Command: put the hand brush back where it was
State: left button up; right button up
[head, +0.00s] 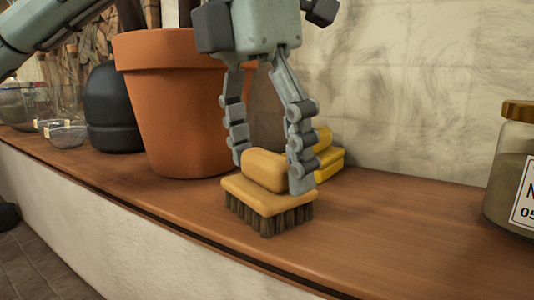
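The hand brush (264,197), with a yellow wooden body, a raised grip and dark bristles, is in the middle of the head view, bristles down at the wooden shelf top. My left gripper (270,174) points down over it, with one finger on each side of the raised grip (265,170). The fingers look closed against the grip. The bristles look to be at the shelf surface, but I cannot tell whether they touch it or hang just above. My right gripper is not in view.
A large terracotta pot (170,110) stands left of the brush, with a black rounded vessel (108,110) and glass bowls (62,132) farther left. Yellow blocks (328,158) lie behind the gripper. A labelled jar (510,170) stands far right. The shelf (400,225) between is clear.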

aim_at(258, 155)
pick_arm(q)
jog(key=shift+r, duration=0.1)
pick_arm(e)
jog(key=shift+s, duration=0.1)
pick_arm(q)
jog(key=shift+r, duration=0.25)
jog(key=r, duration=0.2)
jog(key=r+p, duration=0.1)
jog(key=r, duration=0.1)
jog(key=a+r, duration=0.1)
jog(key=r, duration=0.2)
jog(key=shift+s, duration=0.3)
jog(key=r, duration=0.3)
jog(key=r+p, duration=0.1)
jog(key=shift+s+a+r, duration=0.2)
jog(key=shift+a+r, duration=0.05)
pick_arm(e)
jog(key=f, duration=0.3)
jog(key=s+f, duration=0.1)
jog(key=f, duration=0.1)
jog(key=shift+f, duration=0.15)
